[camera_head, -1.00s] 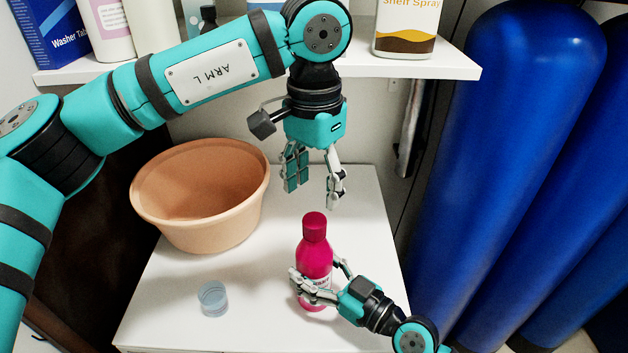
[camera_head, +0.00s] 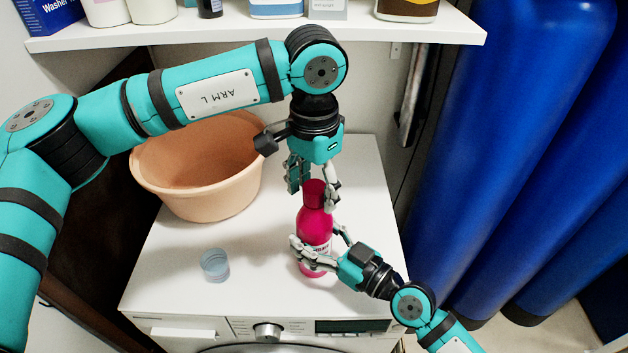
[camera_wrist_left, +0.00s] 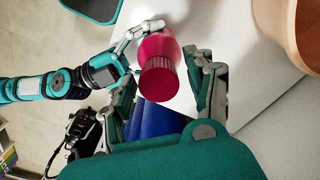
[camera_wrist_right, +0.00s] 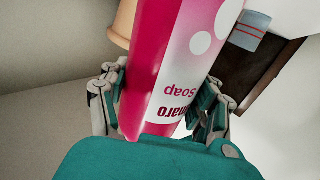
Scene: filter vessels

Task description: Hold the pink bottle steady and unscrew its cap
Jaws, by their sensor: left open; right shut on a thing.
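The pink bottle (camera_head: 314,228) stands upright on the white washing machine top, its dark pink cap (camera_head: 314,192) on it. My right gripper (camera_head: 314,256) is shut on the bottle's lower body from the front right; the right wrist view shows the pink and white body (camera_wrist_right: 165,70) between its fingers. My left gripper (camera_head: 313,188) points down from above, open, with its fingers on either side of the cap. In the left wrist view the ribbed cap (camera_wrist_left: 158,80) lies between the open fingers, with a gap on the right side.
A terracotta tub (camera_head: 200,205) stands at the back left of the machine top (camera_head: 250,285). A small clear blue cup (camera_head: 215,265) stands front left of the bottle. A shelf (camera_head: 200,38) with containers runs behind, and tall blue cylinders (camera_head: 530,150) stand at the right.

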